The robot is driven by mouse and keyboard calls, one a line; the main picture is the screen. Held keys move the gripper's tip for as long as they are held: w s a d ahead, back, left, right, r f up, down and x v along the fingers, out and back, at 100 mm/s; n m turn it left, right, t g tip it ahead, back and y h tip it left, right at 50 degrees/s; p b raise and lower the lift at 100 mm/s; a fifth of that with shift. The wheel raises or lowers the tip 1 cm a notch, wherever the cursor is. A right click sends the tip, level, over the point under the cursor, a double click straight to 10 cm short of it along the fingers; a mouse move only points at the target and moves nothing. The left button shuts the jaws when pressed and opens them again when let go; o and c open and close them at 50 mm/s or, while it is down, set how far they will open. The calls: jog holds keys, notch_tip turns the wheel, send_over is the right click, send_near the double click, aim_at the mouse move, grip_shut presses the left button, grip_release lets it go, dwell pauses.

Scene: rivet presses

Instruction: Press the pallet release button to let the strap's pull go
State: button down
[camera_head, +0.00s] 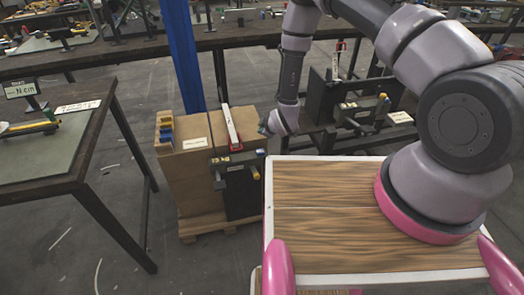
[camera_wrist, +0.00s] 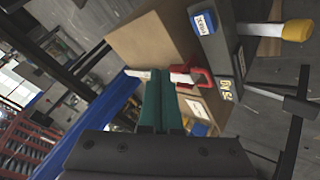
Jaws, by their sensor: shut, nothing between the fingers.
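A brown carton (camera_head: 190,180) stands on a wooden pallet (camera_head: 208,226), with a dark strapping tool (camera_head: 240,162) at its top front edge. A white lever (camera_head: 230,124) with a red base (camera_head: 236,146) rises from it. In the wrist view the dark tool body (camera_wrist: 222,55) carries a blue labelled block (camera_wrist: 202,22), which may be the release button; I cannot tell for certain. The red part (camera_wrist: 195,77) shows just beyond my fingers. My gripper (camera_head: 264,127) is shut and empty above the carton's right side; its green fingers (camera_wrist: 162,82) show together in the wrist view.
A yellow-ended handle (camera_head: 255,174) sticks out from the tool. A wooden holder with blue pieces (camera_head: 166,131) stands at the carton's left. A blue post (camera_head: 181,50) rises behind. A workbench (camera_head: 75,178) is at left; another black fixture (camera_head: 350,105) stands behind my arm.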

aim_at(262, 152)
jog(key=shift+f, duration=0.1)
jog(key=shift+f, duration=4.3)
jog(key=shift+f, duration=0.1)
jog(key=shift+f, duration=0.3)
jog(key=shift+f, duration=0.5)
jog(key=shift+r, duration=0.9)
jog(key=shift+r, duration=0.15)
jog(key=shift+r, duration=2.4)
